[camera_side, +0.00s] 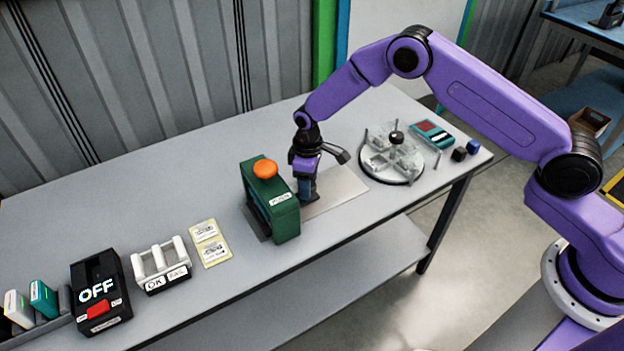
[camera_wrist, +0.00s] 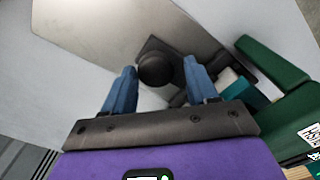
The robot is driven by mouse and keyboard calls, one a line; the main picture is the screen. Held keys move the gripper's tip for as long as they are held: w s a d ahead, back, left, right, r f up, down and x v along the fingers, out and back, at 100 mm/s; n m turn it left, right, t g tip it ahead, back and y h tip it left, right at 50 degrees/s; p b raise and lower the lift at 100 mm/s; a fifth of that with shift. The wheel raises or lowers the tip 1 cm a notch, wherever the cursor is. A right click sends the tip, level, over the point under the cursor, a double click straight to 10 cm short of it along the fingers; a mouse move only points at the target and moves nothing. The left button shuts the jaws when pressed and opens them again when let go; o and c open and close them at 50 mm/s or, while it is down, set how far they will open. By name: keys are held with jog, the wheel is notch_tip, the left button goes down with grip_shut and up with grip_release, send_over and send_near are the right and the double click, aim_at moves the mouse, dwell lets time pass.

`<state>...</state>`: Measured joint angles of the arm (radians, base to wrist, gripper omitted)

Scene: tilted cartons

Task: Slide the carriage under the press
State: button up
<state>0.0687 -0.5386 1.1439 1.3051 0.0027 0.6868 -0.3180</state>
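The green press (camera_side: 283,218) with an orange button (camera_side: 265,168) stands on the table; its green frame is at the right of the wrist view (camera_wrist: 275,65). The dark carriage (camera_wrist: 200,42) lies on a pale metal plate beside the press and carries a round black knob (camera_wrist: 155,68). A teal and white piece (camera_wrist: 235,84) shows at its press side, partly hidden by my gripper. My gripper (camera_wrist: 160,72) is down at the carriage, its blue fingers apart on either side of the knob, with a narrow gap visible. In the side view my gripper (camera_side: 308,197) hides the carriage.
The metal plate (camera_side: 343,187) extends right of the press. A round clear-topped fixture (camera_side: 392,160) and a teal device (camera_side: 433,133) are further right. Left of the press are a yellow card (camera_side: 210,243), a white OK/FAIL rack (camera_side: 162,265) and a black OFF switch box (camera_side: 97,290).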

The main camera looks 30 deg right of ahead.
jog(key=shift+o, duration=0.3)
jog(key=shift+d, duration=0.1)
jog(key=shift+r, duration=0.3)
notch_tip(320, 180, up, 17)
jog(key=shift+s, duration=0.15)
dwell(0.4)
jog(key=s+d+r+n, duration=0.1)
jog(key=s+r, duration=0.3)
jog(key=s, duration=0.6)
jog(key=s+d+r+n, duration=0.1)
jog(key=s+d+r, duration=0.15)
jog(key=s, duration=0.65)
jog(key=s+d, duration=0.5)
jog(key=s, duration=0.4)
jog(key=s+d+n, duration=0.1)
jog(key=s+d, duration=0.5)
jog(key=s, duration=0.4)
jog(key=shift+s+d+n, duration=0.2)
jog(key=shift+s+n, duration=0.1)
